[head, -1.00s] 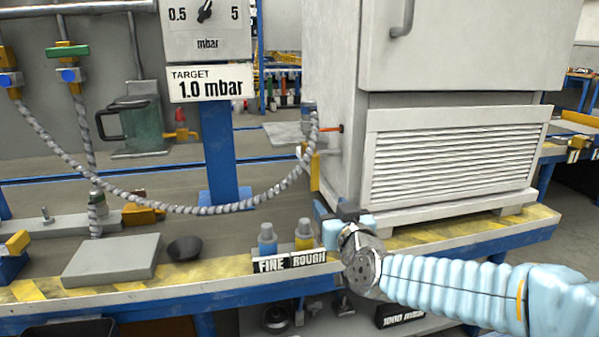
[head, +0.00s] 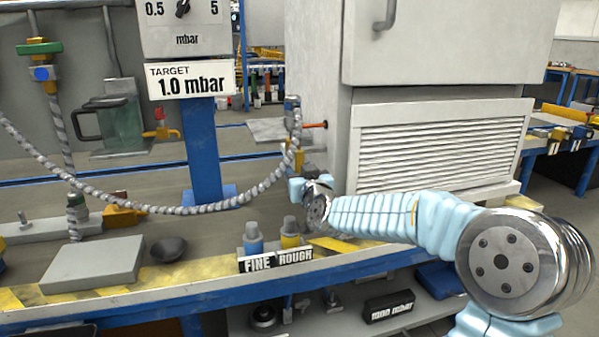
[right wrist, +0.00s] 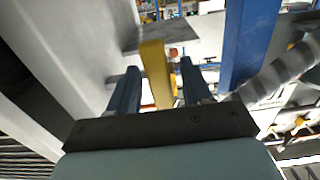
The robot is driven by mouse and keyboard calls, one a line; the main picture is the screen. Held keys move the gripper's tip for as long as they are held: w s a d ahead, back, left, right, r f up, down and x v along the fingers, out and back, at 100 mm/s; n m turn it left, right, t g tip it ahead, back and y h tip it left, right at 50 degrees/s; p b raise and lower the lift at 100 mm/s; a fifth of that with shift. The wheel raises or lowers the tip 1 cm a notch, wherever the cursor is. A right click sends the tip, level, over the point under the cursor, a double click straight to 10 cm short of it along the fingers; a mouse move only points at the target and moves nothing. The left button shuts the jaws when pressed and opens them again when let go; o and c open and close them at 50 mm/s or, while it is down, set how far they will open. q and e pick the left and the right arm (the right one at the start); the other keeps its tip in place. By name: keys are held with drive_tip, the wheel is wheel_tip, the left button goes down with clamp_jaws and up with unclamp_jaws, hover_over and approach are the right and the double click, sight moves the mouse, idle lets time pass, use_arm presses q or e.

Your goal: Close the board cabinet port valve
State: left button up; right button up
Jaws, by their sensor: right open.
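The cabinet port valve (head: 293,110) is a grey metal fitting on the left side of the white cabinet (head: 440,55), where the braided hose (head: 240,203) ends. Its yellow lever (head: 299,158) hangs down below it. The valve body is hard to make out in the right wrist view. My right gripper (head: 308,184) is just below the lever in the head view. In the right wrist view its two blue fingers (right wrist: 158,75) are open, with the yellow lever (right wrist: 155,70) between them in the picture. I cannot tell whether they touch it. My left gripper is out of view.
A thin orange-tipped rod (head: 316,125) sticks out beside the valve. The blue post (head: 203,150) with the target sign (head: 192,80) stands to the left. Another valve (head: 40,60) is on the left panel.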

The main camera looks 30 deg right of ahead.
drive_tip(key=shift+c, duration=0.3)
clamp_jaws()
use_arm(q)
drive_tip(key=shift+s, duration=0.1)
